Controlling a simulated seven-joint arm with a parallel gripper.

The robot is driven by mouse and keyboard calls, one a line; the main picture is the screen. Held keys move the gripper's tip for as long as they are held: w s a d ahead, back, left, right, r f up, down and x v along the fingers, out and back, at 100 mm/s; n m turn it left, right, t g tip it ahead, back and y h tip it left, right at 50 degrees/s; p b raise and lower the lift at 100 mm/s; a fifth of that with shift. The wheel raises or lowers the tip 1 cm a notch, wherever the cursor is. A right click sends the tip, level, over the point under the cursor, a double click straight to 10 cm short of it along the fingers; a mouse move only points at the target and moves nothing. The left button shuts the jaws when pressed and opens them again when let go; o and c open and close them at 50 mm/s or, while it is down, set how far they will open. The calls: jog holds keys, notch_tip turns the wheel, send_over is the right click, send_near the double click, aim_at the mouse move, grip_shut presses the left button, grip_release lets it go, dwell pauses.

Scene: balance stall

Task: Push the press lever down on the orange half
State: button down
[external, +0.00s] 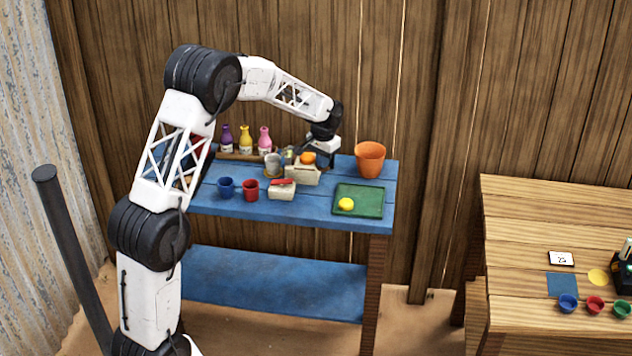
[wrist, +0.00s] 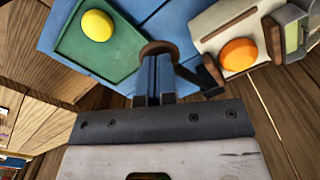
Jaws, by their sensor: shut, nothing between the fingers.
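The orange half (external: 308,157) sits on the pale press block (external: 305,175) near the back of the blue table. In the wrist view the orange half (wrist: 240,54) lies right of my fingers, on the pale block (wrist: 225,18). My gripper (external: 325,157) is at the right side of the press, low over the table. In the wrist view my gripper (wrist: 157,75) is shut and empty. A round brown piece and a dark bar show by the fingertips; I cannot tell whether these belong to the press lever, or whether my fingers touch it.
A green tray (external: 372,205) with a yellow ball-like fruit (external: 346,204) lies at the right front. An orange pot (external: 369,158) stands behind it. A blue cup (external: 226,187), a red cup (external: 250,189) and a white box with a red top (external: 281,190) stand left of the tray.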

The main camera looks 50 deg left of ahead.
jog(key=shift+f, duration=0.35)
jog(key=shift+s+d+f, duration=0.15)
jog(key=shift+f, duration=1.05)
jog(key=shift+s+d+f, duration=0.1)
jog(key=shift+d+f, duration=0.05)
jog(key=shift+f, duration=1)
jog(key=shift+r, duration=0.15)
jog(key=shift+w+a+r, duration=0.15)
jog(key=shift+r, duration=1.65)
jog(key=shift+w+a+r, duration=0.1)
jog(key=shift+a+r, duration=0.05)
jog(key=shift+r, duration=1.6)
jog(key=shift+d+r, duration=0.1)
